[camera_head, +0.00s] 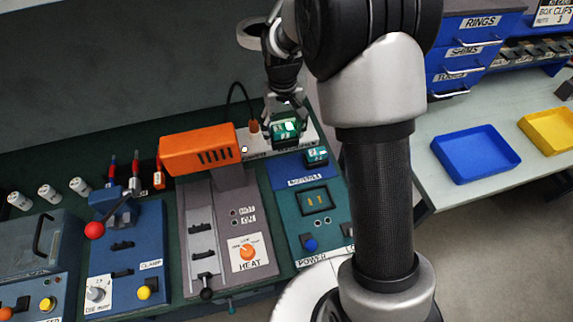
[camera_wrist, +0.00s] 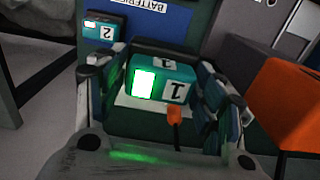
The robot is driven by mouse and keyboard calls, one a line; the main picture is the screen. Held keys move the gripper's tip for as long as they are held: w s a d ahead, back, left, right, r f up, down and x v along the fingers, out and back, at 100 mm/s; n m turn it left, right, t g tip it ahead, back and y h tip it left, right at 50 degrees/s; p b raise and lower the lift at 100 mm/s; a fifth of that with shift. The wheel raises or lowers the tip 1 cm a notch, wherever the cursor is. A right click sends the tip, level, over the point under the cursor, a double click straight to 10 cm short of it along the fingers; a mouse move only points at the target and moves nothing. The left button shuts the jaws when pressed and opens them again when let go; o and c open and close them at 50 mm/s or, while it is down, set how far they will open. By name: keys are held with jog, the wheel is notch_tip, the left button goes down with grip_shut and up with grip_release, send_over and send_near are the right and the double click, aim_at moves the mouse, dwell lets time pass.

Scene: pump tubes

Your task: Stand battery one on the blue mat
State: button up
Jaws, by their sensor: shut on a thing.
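Battery one (camera_head: 285,131) is a teal block with a bright green lit panel. In the wrist view battery one (camera_wrist: 176,90) shows the number 1 and sits between the fingers. My gripper (camera_head: 287,117) points down and is shut on it. It is over the white charger plate at the back of the bench; I cannot tell whether its base touches the plate. The blue mat (camera_head: 289,170), labelled BATTERIES, lies just in front of it; it also shows in the wrist view (camera_wrist: 172,33). Battery two (camera_head: 316,156) stands at the mat's right end.
The white charger plate (camera_wrist: 127,101) has an orange plug (camera_wrist: 174,115) beside battery one. An orange heater housing (camera_head: 198,149) rises close to the left. A teal power panel (camera_head: 318,212) lies in front of the mat. The mat's left and middle look clear.

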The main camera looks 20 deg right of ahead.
notch_tip(320, 180, down, 15)
jog(key=b, duration=0.4)
jog(key=shift+r, duration=0.1)
jog(key=shift+f, duration=0.2)
jog(key=o, duration=1.3)
